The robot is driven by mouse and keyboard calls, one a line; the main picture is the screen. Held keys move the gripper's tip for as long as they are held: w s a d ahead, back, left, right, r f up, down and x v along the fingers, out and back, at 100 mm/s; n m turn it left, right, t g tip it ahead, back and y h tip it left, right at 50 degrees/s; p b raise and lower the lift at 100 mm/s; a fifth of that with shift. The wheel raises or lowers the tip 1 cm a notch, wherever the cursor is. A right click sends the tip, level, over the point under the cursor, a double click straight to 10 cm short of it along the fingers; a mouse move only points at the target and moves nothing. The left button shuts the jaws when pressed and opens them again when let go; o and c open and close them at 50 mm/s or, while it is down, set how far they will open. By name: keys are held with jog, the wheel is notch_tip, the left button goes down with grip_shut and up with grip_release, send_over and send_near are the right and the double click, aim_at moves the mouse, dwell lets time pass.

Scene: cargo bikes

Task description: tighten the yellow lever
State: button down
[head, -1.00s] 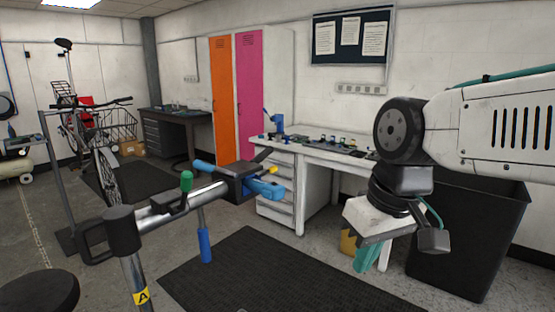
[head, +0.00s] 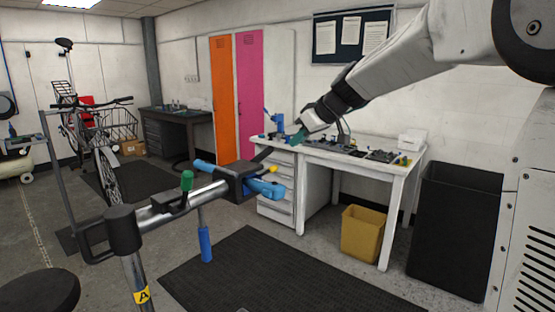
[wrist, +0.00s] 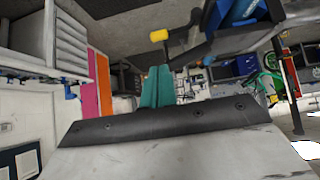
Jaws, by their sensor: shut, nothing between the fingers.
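The yellow lever (head: 273,170) shows as a small yellow end on the dark clamp head (head: 242,183) of the repair stand. In the wrist view its yellow knob (wrist: 159,35) sits on a dark arm, just beyond and above the fingertips. My gripper (head: 298,138) has teal fingers and is up and to the right of the lever in the head view. In the wrist view the fingers (wrist: 157,84) are together and empty, apart from the knob. The lever's pivot is hard to make out.
The stand also carries a green knob (head: 187,180), a blue-handled lever (head: 205,244) and blue jaws (head: 265,189). A white workbench (head: 345,160) with small tools stands behind. A yellow bin (head: 362,234) and black bin (head: 456,235) stand right. The floor mat (head: 262,275) is clear.

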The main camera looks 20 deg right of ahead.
jog(key=x, duration=1)
jog(key=shift+f, duration=0.1)
dwell(0.3)
